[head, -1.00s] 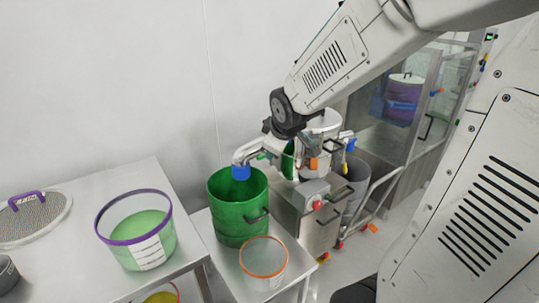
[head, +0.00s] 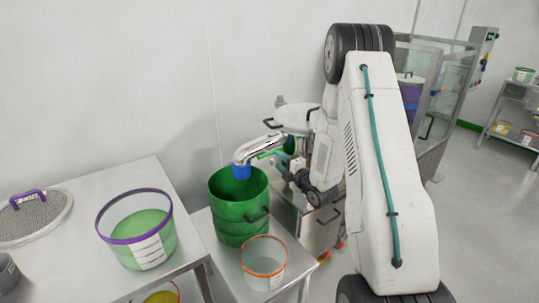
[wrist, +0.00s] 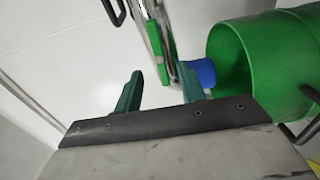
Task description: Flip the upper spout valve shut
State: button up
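The metal spout (head: 262,146) curves down to a blue end (head: 241,171) over the green drum (head: 238,222). A green valve handle (head: 268,154) lies along the spout. In the wrist view the long green handle (wrist: 157,40) runs beside the metal pipe, ahead of my fingertips, with the blue end (wrist: 203,73) and the green drum (wrist: 232,52) to the right. My gripper (wrist: 158,82) is open, its two teal fingers apart with nothing held between them. In the head view my gripper is beside the spout's right part, largely hidden by my wrist.
A clear tub with an orange rim (head: 263,262) stands close in front of the drum. A purple-rimmed tub (head: 136,228) and a sieve (head: 34,217) are on the left table (head: 85,190). The machine (head: 300,120) stands behind my arm. Open floor lies at right.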

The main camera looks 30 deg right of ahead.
aim_at(271, 154)
jog(key=w, duration=0.7)
jog(key=shift+w+a, duration=0.2)
jog(key=shift+c, duration=0.3)
grip_shut()
